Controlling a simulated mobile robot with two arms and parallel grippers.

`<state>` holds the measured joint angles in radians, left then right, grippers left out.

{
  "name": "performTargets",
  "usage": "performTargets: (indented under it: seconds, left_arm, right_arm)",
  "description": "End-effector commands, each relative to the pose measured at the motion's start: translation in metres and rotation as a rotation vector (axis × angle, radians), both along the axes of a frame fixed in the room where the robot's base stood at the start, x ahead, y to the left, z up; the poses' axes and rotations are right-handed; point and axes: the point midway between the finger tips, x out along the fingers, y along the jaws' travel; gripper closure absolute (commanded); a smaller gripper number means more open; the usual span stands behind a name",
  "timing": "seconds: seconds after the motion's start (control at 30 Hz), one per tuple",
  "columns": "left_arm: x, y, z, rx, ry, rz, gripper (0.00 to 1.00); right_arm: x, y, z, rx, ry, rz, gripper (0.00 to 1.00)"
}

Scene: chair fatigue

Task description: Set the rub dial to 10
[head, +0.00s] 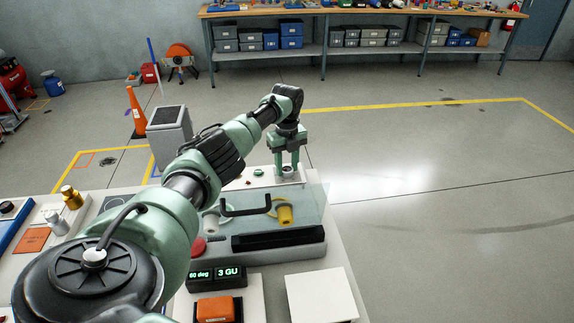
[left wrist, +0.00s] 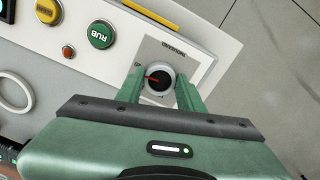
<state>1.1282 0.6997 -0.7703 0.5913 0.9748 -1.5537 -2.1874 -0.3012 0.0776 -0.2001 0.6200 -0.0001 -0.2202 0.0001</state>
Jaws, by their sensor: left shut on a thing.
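The dial (left wrist: 159,80) is a round knob with a dark face and a red pointer, on a light plate with small lettering along its edge. The pointer aims toward the left side of the picture; the scale marks are too small to read. My left gripper (left wrist: 158,86) is shut on the dial, one green finger on each side. In the head view my left gripper (head: 287,172) points down at the far end of the bench, and the dial is mostly hidden there. A green button marked RUB (left wrist: 101,34) sits beside the dial plate. My right gripper is not in view.
A clear shield with a black handle (head: 246,208) stands nearer on the bench, with a yellow part (head: 284,213) by it. A display (head: 215,275) reads "60 deg" and "3 GU". A white square plate (head: 321,295) lies at front right. Open floor lies right of the bench.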

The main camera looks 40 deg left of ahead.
Motion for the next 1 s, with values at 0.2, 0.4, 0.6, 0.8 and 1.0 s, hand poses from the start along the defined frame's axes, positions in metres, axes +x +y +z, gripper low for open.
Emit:
performTargets:
  seconds: [0.2, 0.4, 0.6, 0.8, 1.0]
  left_arm:
    - [0.000, 0.000, 0.001, 0.000, -0.001, 0.169, 1.00]
    - [0.000, 0.000, 0.002, 0.000, -0.001, 0.360, 1.00]
    - [0.000, 0.000, 0.002, 0.001, -0.001, 0.550, 1.00]
    - [0.000, 0.000, 0.002, 0.001, 0.000, 0.740, 1.00]
    - [-0.001, 0.000, 0.002, 0.001, 0.000, 0.930, 1.00]
  right_arm:
    - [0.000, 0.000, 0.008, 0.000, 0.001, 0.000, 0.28]
    - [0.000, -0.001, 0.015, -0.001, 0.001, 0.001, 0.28]
    - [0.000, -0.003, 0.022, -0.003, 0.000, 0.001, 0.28]
    - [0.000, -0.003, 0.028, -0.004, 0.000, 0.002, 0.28]
    - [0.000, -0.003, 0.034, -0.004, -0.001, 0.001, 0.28]
